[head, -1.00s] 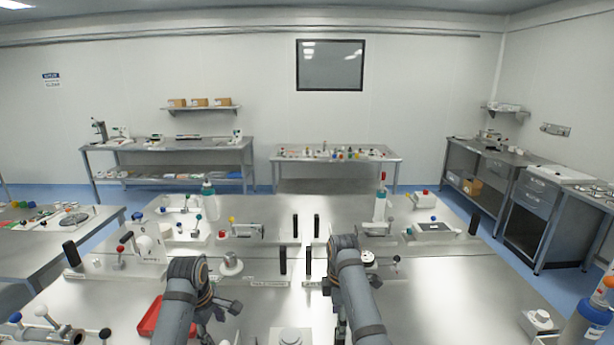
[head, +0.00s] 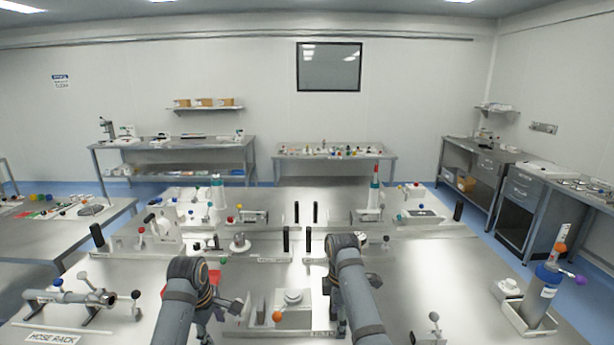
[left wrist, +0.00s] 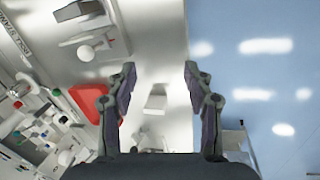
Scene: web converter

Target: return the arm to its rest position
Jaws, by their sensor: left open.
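My left arm comes in from the lower left in the head view, and its gripper (head: 218,312) hangs low over the steel table (head: 400,270), partly hidden by the arm. In the left wrist view the two dark fingers of the left gripper (left wrist: 160,85) are spread apart, with nothing between them. Table edge and blue floor lie beyond them. My right arm (head: 350,275) is bent over the table at centre. Its gripper (head: 332,290) is mostly hidden behind the arm, so I cannot tell its state.
A red tray (left wrist: 88,103) lies near the left gripper. A white fixture with an orange ball (head: 292,315) stands between the arms. A metal tube on a stand (head: 75,297) is at left, and a blue cylinder (head: 540,290) stands at right. Fixtures crowd the table's far half.

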